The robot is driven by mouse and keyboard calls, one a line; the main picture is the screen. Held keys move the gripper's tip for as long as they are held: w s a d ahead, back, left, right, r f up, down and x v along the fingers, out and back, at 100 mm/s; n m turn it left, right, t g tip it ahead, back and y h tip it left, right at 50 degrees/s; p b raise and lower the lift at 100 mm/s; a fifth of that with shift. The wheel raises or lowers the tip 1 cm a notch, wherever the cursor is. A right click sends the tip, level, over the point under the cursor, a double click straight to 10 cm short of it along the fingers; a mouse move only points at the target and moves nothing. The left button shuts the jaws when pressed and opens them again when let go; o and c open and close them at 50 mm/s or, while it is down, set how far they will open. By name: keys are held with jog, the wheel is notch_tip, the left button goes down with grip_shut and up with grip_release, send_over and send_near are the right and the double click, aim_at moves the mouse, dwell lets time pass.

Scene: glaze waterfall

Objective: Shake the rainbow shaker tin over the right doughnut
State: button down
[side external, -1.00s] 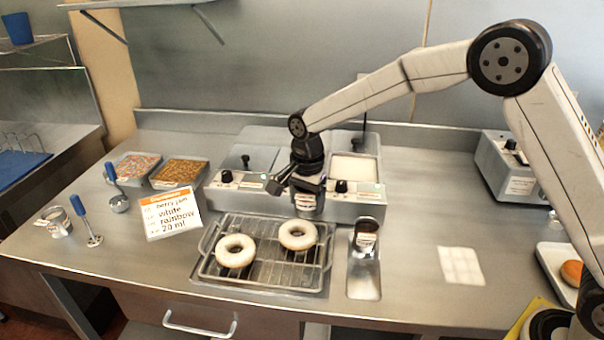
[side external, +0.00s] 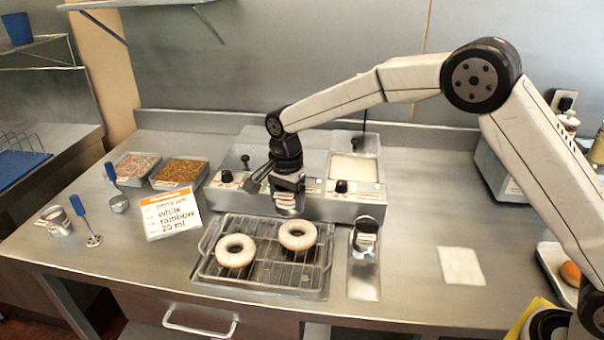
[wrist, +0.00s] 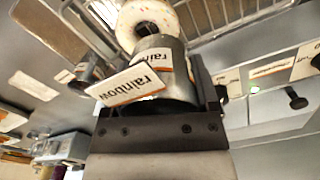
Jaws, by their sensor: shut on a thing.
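My gripper (side external: 287,188) is shut on the rainbow shaker tin (wrist: 168,62), a metal tin with a "rainbow" label. In the side view the tin hangs just above and behind the right doughnut (side external: 298,235), apart from it. The left doughnut (side external: 235,250) lies beside it on the wire rack (side external: 318,270). Both doughnuts have white glaze. In the wrist view, part of a doughnut (wrist: 146,17) shows beyond the tin, with what look like small coloured specks; I cannot tell which doughnut it is. The tin's far end is hidden.
Another labelled shaker (side external: 366,233) stands on a small metal tray (side external: 364,283) right of the rack. The glaze station (side external: 315,207) stands close behind the rack. An order card (side external: 172,213) stands to the left. The counter right of the small tray is mostly clear, apart from a white sheet (side external: 461,265).

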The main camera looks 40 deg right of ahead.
jog(key=shift+s+d, duration=1.5)
jog(key=shift+w+r, duration=0.1)
jog(key=shift+r, duration=0.05)
dwell(1.2)
jog(key=shift+r, duration=2.4)
